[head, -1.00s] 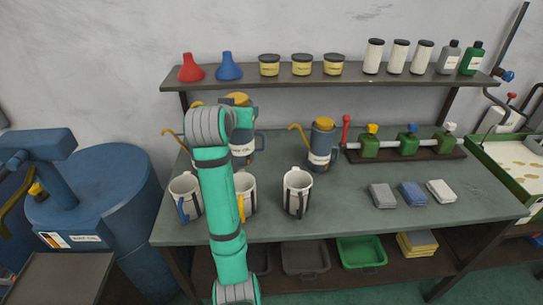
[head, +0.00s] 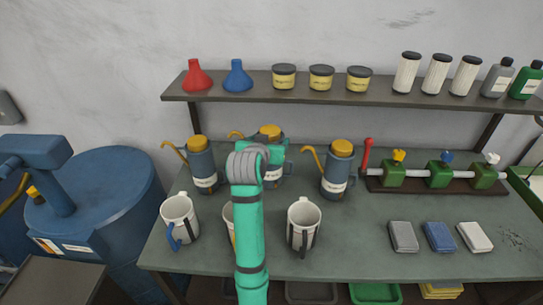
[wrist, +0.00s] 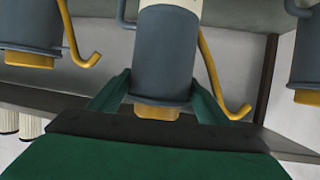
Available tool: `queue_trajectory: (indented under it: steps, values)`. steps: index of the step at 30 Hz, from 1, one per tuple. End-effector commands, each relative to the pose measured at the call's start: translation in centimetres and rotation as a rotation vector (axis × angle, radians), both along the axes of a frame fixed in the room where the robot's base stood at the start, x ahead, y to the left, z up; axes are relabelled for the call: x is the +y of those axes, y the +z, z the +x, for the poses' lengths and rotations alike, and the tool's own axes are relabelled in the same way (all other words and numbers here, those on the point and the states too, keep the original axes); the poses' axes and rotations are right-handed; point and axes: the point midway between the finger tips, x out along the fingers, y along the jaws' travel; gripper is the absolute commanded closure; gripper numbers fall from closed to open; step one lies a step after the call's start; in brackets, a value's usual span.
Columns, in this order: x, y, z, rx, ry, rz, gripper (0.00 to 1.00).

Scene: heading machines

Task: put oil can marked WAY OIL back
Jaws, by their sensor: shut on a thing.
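Three blue-grey oil cans with yellow caps and spouts are at the back of the bench. My gripper (wrist: 160,82) is shut on the middle oil can (head: 274,171), with one green finger on each side near its yellow cap. This can (wrist: 165,58) fills the middle of the wrist view, which appears upside down. My arm hides part of it in the head view, and its label is too small to read. The left can (head: 203,168) and right can (head: 337,175) stand to either side. I cannot tell whether the held can touches the bench.
The bench (head: 350,245) holds white mugs in front, one mostly behind my arm. A shelf (head: 300,97) with funnels, jars and bottles runs above the cans. A valve manifold (head: 440,178) stands right. A blue drum (head: 105,200) is left.

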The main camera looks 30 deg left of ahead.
Motion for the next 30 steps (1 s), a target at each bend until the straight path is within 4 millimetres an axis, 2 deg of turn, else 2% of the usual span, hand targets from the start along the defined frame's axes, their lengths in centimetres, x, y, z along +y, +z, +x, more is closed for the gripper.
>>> queue_trajectory:
  steps: [5,13,25,26,27,28,30]
  values:
    - [0.1,-0.9,0.0,-0.002,0.001,0.001,0.90]
    - [-0.3,-4.0,0.1,0.000,-0.004,-0.001,0.90]
    - [-0.2,-4.5,0.1,-0.003,-0.003,0.001,0.90]
    - [-0.2,-4.6,0.1,0.000,-0.003,-0.001,0.25]
    - [-0.2,-4.6,0.1,0.000,-0.003,-0.001,0.15]
    - [-0.2,-4.6,0.1,0.000,-0.003,-0.001,0.11]
    - [-0.2,-4.6,0.1,0.000,-0.003,-0.001,0.11]
